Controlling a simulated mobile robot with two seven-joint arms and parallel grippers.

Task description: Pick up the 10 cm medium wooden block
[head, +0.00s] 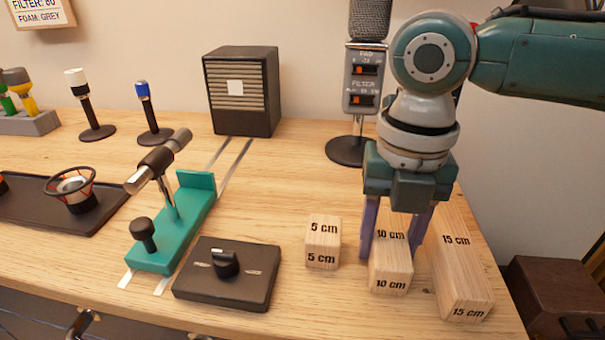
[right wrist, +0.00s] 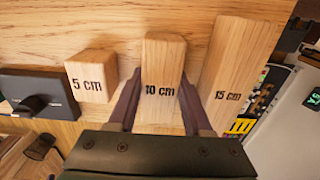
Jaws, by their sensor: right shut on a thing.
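The 10 cm wooden block (head: 390,270) stands on the table between the shorter 5 cm block (head: 322,243) and the longer 15 cm block (head: 462,270). My right gripper (head: 396,238) comes down from above with its purple fingers on either side of the 10 cm block, shut on it. In the right wrist view the 10 cm block (right wrist: 161,70) sits between the two fingers, with the 5 cm block (right wrist: 92,76) to the left and the 15 cm block (right wrist: 238,70) to the right. I cannot see clear lift off the table. My left gripper is not in view.
A dark box with a knob (head: 228,274) and a teal stand (head: 178,225) lie left of the blocks. A microphone on a round base (head: 348,151) and a speaker (head: 241,92) stand behind. The table's right edge is close to the 15 cm block.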

